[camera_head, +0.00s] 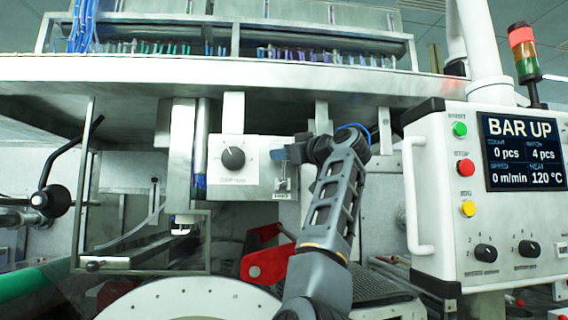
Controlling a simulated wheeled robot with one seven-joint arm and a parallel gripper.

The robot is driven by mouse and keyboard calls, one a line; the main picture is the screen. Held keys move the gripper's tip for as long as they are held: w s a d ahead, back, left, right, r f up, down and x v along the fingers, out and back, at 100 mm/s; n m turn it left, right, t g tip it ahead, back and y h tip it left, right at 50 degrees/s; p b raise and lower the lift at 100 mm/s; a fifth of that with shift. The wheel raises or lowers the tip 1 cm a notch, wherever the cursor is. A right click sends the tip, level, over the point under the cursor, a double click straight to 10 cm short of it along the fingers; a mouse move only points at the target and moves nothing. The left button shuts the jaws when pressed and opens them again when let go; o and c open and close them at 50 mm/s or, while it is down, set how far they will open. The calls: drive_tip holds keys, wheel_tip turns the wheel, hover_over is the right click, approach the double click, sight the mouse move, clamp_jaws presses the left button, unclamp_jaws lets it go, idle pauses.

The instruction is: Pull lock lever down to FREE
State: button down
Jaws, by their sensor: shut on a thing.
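A white control box (240,165) hangs under the machine's beam, with a round black knob (233,158) on its face. At its right side is a small metal lock lever (283,184) on a narrow plate; its lettering is too small to read. My gripper (290,153) reaches in from the right at the top of this plate and is shut on the lock lever. The fingers and wrist hide the lever's upper part, so its exact angle cannot be told. A small blue-grey piece shows at the fingertips.
A white operator panel (440,190) with buttons, knobs and a screen reading "BAR UP" stands to the right. A metal frame (140,268) is at the left. A red bracket (268,262) and pale drum (190,300) lie below.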

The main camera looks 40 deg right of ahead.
sight(287, 180)
drive_tip(key=s+a+f+n+t+y+b, duration=0.3)
drive_tip(key=f+n+b, duration=0.4)
drive_tip(key=b, duration=1.1)
drive_tip(key=shift+s+f+n+t+y, duration=0.25)
drive_tip(key=shift+s+t+y, duration=0.5)
drive_tip(key=shift+t, duration=0.65)
drive_tip(key=shift+w+f, duration=0.15)
drive_tip(key=c, duration=1.1)
unclamp_jaws()
drive_tip(key=b+v, duration=0.1)
drive_tip(key=v, duration=0.7)
drive_tip(key=shift+w, duration=0.1)
